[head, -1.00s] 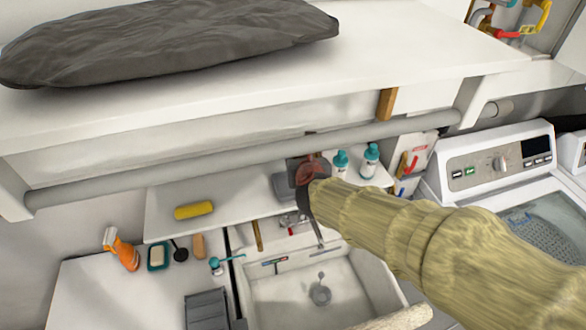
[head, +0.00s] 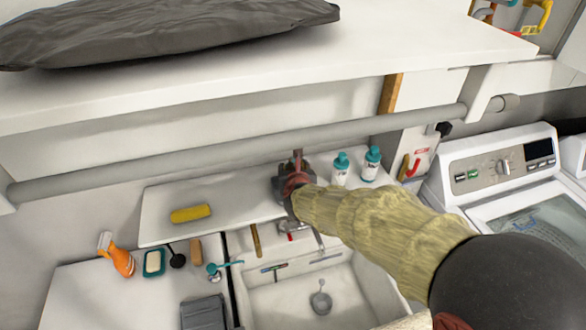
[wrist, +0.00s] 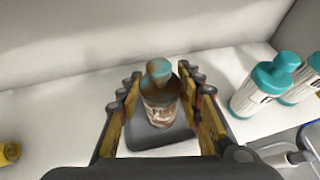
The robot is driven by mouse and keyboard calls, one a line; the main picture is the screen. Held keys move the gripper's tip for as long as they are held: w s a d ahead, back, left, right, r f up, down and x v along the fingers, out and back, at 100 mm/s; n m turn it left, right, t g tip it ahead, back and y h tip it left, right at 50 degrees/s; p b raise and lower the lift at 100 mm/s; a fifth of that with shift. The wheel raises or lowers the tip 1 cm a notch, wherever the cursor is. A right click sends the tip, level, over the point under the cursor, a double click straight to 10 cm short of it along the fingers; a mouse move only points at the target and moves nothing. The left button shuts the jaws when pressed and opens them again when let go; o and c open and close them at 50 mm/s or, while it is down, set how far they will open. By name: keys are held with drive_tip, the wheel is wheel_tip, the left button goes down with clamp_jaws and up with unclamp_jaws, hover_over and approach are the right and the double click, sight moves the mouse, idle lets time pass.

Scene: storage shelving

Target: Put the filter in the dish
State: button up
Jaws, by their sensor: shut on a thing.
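My gripper (wrist: 160,108) is shut on the filter (wrist: 159,102), a blurred, mottled brown and white piece with a teal top. The filter stands roughly upright between the fingers in the wrist view. Below and around its foot in that view is a dark grey, square-cornered dish (wrist: 134,137) on the white ledge. I cannot tell whether the filter touches the dish. In the head view my gripper (head: 296,176) is over the ledge behind the sink and hides most of the dish and filter.
Two teal-capped white bottles (head: 340,168) (head: 371,164) stand close to the right of my gripper. A yellow roll (head: 191,213) lies left on the ledge (head: 160,232). A grey pipe (head: 230,153) and an upper shelf (head: 250,75) run above; the sink (head: 300,300) is in front.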

drive_tip(key=shift+f, duration=0.1)
drive_tip(key=o, duration=1.2)
drive_tip(key=shift+o, duration=0.2)
drive_tip(key=shift+r, duration=0.25)
drive_tip(key=p+v, duration=0.2)
drive_tip(key=v, duration=1)
